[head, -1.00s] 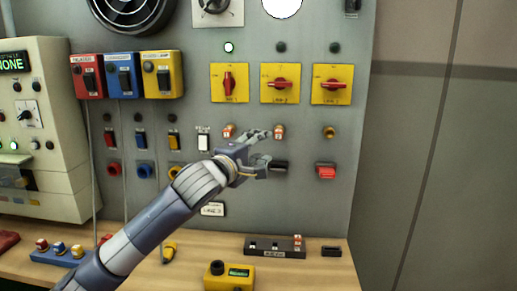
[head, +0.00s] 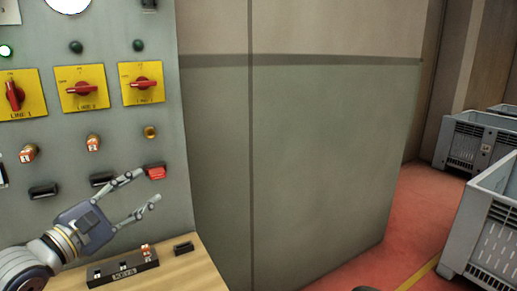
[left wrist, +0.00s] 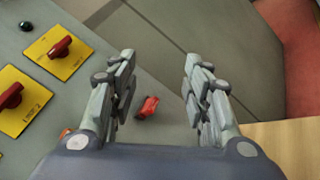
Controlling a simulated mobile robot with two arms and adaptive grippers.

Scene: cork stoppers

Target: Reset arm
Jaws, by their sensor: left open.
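My left gripper (head: 148,186) is open and empty in front of the grey control panel (head: 112,128), at its lower right. It also shows in the left wrist view (left wrist: 160,58), fingers spread wide. A red piece (head: 155,172) on the panel lies close to the upper finger in the head view. In the left wrist view the red piece (left wrist: 148,107) appears between the fingers, apart from both. Yellow plates with red rotary switches sit above, among them LINE 1 (head: 15,93) and LINE 2 (head: 81,88). My right gripper is not in view.
A wooden bench (head: 190,270) below holds a black key rack (head: 123,269) and a small black block (head: 184,248). A brass socket (head: 151,132) sits above the red piece. A bare grey-green wall (head: 310,150) stands right of the panel. Grey crates (head: 490,225) stand at far right.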

